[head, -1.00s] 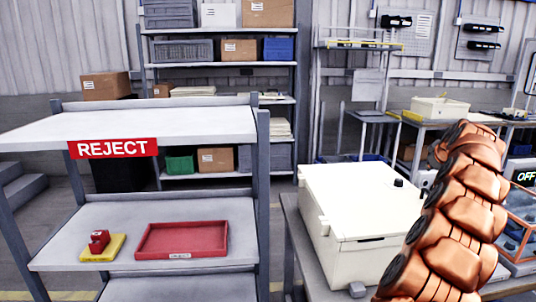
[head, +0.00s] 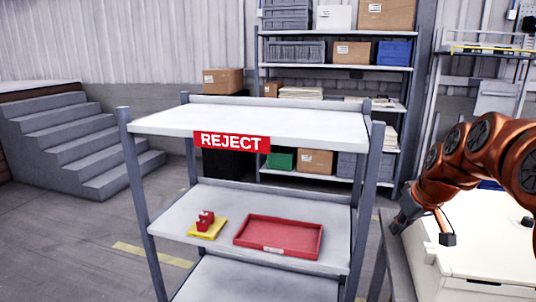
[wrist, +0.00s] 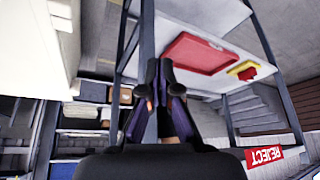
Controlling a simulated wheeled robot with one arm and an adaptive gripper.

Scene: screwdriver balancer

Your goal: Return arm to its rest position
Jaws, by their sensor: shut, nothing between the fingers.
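My arm enters the head view from the right, copper-orange and bent, above a cream cabinet (head: 470,262). My gripper (head: 398,224) is at the arm's lower left end, dark and small, just right of the reject rack. In the wrist view my gripper (wrist: 159,66) shows two dark fingers drawn together, with nothing held between them. The wrist picture is rotated, with the rack beyond the fingertips.
The reject rack (head: 280,122) carries a red tray (head: 278,236) and a red-and-yellow item (head: 206,226) on its middle shelf. Grey steps (head: 75,145) stand at the far left. A storage shelf (head: 330,66) stands behind. Open floor lies left of the rack.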

